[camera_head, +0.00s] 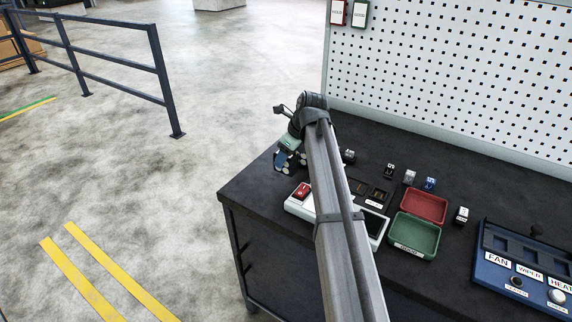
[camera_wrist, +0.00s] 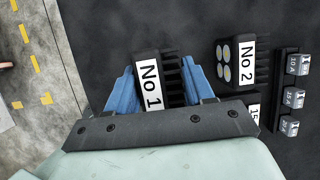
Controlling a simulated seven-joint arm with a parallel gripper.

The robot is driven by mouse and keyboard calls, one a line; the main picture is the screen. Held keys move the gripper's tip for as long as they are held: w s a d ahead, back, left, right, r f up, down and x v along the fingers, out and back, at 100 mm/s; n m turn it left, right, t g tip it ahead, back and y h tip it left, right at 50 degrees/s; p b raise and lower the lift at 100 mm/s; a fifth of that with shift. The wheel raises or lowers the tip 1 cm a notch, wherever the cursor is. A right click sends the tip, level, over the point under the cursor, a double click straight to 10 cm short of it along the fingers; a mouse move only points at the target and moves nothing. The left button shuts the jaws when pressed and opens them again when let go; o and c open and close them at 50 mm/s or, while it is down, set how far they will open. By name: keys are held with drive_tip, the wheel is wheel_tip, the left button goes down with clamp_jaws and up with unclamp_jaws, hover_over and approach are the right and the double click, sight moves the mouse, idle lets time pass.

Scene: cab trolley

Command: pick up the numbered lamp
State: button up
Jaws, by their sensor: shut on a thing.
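A black finned lamp (camera_wrist: 172,68) with a white label "No 1" sits between the blue fingers of my gripper (camera_wrist: 158,72) in the wrist view. The fingers are shut on its two sides. I cannot tell whether it touches the dark bench top. A second finned lamp labelled "No 2" (camera_wrist: 222,72), with several round pale lenses, stands apart to the right. In the head view my gripper (camera_head: 284,160) is at the bench's far left corner, and the held lamp is mostly hidden there.
Several small fuse-like blocks (camera_wrist: 289,98) stand in a row at the right of the wrist view. On the bench are a red tray (camera_head: 424,207), a green tray (camera_head: 415,236), a box with a red switch (camera_head: 302,191) and a blue panel (camera_head: 515,265). A pegboard (camera_head: 460,75) rises behind.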

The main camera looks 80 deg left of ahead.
wheel_tip(320, 180, up, 14)
idle(0.4)
idle(0.7)
drive_tip(key=w+d+f, duration=0.2)
drive_tip(key=w+d, duration=0.2)
drive_tip(key=w, duration=0.5)
drive_tip(key=w+d+f, duration=0.3)
drive_tip(key=w+d, duration=0.1)
drive_tip(key=w, duration=0.6)
drive_tip(key=shift+w+d+f, duration=0.2)
drive_tip(key=shift+w+f, duration=0.05)
drive_tip(key=shift+f, duration=0.15)
drive_tip(key=shift+f, duration=5)
drive_tip(key=shift+f, duration=0.25)
